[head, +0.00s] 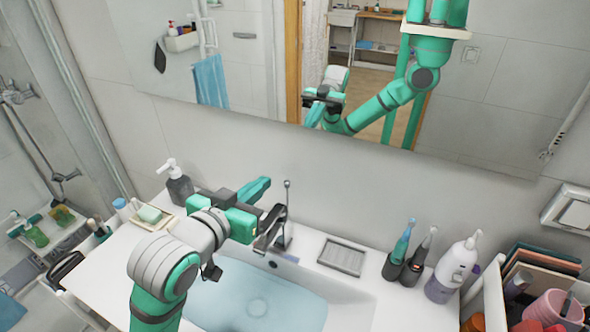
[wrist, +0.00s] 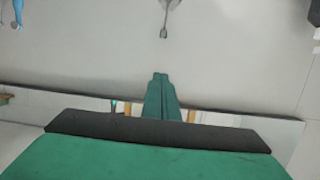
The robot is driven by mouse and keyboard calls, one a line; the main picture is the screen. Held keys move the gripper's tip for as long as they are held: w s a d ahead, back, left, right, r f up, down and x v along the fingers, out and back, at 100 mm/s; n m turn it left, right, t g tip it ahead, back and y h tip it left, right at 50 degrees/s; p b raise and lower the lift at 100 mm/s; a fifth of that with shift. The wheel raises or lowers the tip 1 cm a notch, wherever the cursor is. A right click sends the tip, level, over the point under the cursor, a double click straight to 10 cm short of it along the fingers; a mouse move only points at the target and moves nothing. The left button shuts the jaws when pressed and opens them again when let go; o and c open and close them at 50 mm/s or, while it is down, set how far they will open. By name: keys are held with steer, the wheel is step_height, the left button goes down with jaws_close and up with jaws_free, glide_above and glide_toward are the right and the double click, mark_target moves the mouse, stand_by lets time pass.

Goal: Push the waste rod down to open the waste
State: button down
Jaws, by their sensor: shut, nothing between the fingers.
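The waste rod (head: 287,205) is a thin upright metal rod with a small knob on top, behind the faucet (head: 268,232) at the back of the basin. In the wrist view the rod (wrist: 163,28) hangs from the top edge, as that view is upside down. My gripper (head: 266,183) is shut and empty, left of the rod's knob and apart from it. In the wrist view the closed green fingertips (wrist: 160,75) point towards the rod with a gap between.
A soap dispenser (head: 178,185) and a soap dish (head: 150,218) stand left of my arm. A ridged grey tray (head: 341,257), toothbrushes (head: 400,248) and a white bottle (head: 452,268) stand to the right. The mirror (head: 360,90) hangs on the wall above.

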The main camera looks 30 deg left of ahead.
steer(key=x, duration=0.3)
steer(key=f+x, duration=0.1)
steer(key=x, duration=0.3)
steer(key=f+x, duration=0.1)
steer(key=x, duration=0.3)
steer(key=shift+s+f, duration=0.15)
steer(key=shift+s, duration=0.2)
steer(key=shift+d+f, duration=0.1)
steer(key=shift+f, duration=0.65)
